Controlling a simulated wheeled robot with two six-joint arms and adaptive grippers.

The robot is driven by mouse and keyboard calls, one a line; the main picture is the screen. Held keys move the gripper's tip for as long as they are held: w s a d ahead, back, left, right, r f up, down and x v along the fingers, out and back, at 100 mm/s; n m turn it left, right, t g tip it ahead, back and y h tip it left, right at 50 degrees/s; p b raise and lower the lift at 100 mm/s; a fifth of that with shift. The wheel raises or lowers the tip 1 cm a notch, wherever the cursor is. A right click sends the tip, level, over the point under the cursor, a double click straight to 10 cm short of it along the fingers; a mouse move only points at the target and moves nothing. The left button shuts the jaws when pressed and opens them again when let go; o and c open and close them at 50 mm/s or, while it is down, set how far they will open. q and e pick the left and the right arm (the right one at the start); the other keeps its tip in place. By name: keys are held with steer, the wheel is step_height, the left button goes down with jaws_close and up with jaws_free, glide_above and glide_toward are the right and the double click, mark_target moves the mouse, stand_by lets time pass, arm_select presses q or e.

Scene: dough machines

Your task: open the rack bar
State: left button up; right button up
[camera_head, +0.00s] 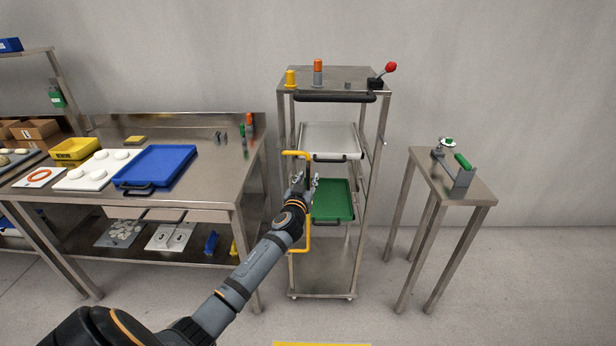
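The rack (371,165) is a tall steel frame on small casters in the middle of the view. Its yellow bar (307,235) is a long upright handle shape at the rack's front left, with short arms at top and bottom. My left gripper (305,180) is at the upper half of the bar. Its fingers look spread, with a gap between them, around or just in front of the bar. I cannot tell whether they touch it, and the gripper hides part of the bar. My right gripper is not in view.
The rack holds a white tray (330,138) and a green tray (332,203) behind the bar. A steel table (215,160) with a blue tray (155,167) stands left. A small stand (478,190) with a green-handled device stands right. Floor is clear between rack and stand.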

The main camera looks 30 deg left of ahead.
arm_select(q)
steer(key=shift+w+a, duration=0.2)
steer(key=shift+w, duration=0.25)
jaws_close()
